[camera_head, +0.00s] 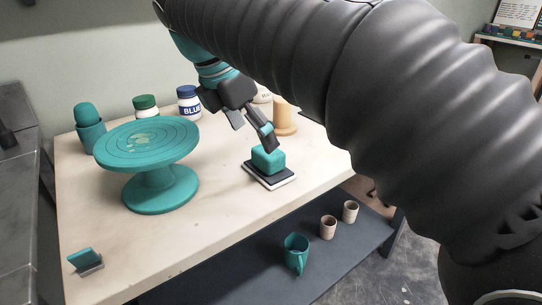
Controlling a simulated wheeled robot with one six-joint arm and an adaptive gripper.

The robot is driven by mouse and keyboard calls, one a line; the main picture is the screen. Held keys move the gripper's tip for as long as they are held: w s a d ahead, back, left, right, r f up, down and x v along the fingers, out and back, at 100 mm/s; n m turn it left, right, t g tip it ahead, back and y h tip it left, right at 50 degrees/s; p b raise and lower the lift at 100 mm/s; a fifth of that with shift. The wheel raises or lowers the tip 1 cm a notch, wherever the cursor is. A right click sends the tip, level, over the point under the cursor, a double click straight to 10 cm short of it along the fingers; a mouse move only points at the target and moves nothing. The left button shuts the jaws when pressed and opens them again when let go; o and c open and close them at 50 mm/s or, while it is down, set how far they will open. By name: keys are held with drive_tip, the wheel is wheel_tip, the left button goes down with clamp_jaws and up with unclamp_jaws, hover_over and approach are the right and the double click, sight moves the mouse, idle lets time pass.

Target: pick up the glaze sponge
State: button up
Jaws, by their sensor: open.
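The likely glaze sponge is a teal, rounded block (268,159) that sits on a dark pad with a pale base (283,181) on the wooden table. My gripper (252,132) is open just above it, with one finger close over the block's top and the other up to the left. I cannot tell whether the near finger touches the block. A smaller teal piece (80,256) stands on a grey base at the table's front left corner.
A teal turntable (160,190) stands left of the block. Behind are a teal cup (91,135), lidded jars (188,103) and a tan cylinder (285,118). A teal mug (296,253) and two small cups (328,228) stand on the lower shelf. The table's front middle is clear.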

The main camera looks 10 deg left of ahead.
sight(265, 153)
drive_tip(key=shift+w+b+x, duration=0.2)
drive_tip(key=shift+b+x, duration=0.05)
drive_tip(key=shift+x, duration=1.4)
drive_tip(key=shift+w+b+x, duration=0.2)
drive_tip(key=shift+b+x, duration=0.05)
drive_tip(key=shift+x, duration=1.4)
drive_tip(key=shift+r, duration=0.15)
drive_tip(key=c, duration=1)
